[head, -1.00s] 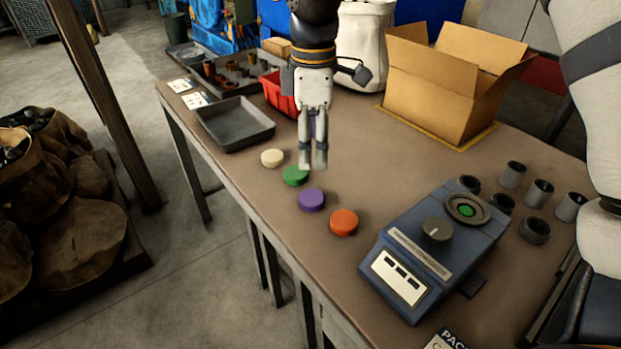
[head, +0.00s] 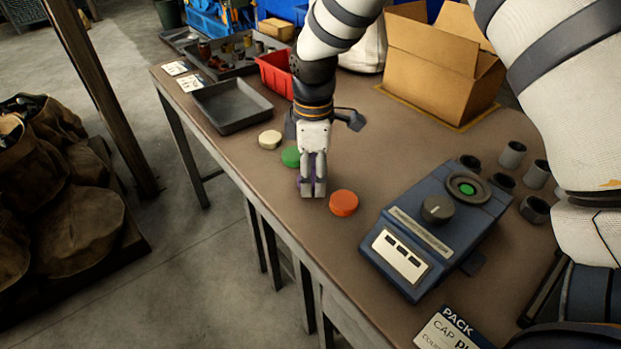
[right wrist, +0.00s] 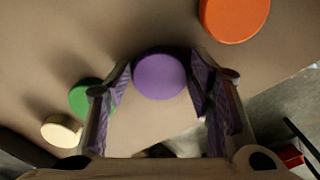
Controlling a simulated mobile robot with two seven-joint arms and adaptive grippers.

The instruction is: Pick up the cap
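Several round caps sit in a row on the brown table: a cream cap (head: 270,139), a green cap (head: 291,157), a purple cap mostly hidden behind my gripper in the head view, and an orange cap (head: 344,203). My right gripper (head: 313,190) points down over the purple cap. In the right wrist view, the purple cap (right wrist: 160,75) shows between the tips of my open fingers (right wrist: 160,95). I cannot tell whether they touch it. The green cap (right wrist: 88,97) lies just outside the left finger. My left gripper is not in view.
A blue machine (head: 435,232) with a knob and green button stands right of the caps. Grey cups (head: 512,155) stand behind it. An empty dark tray (head: 232,106), a red bin (head: 275,74) and an open cardboard box (head: 437,85) are farther back.

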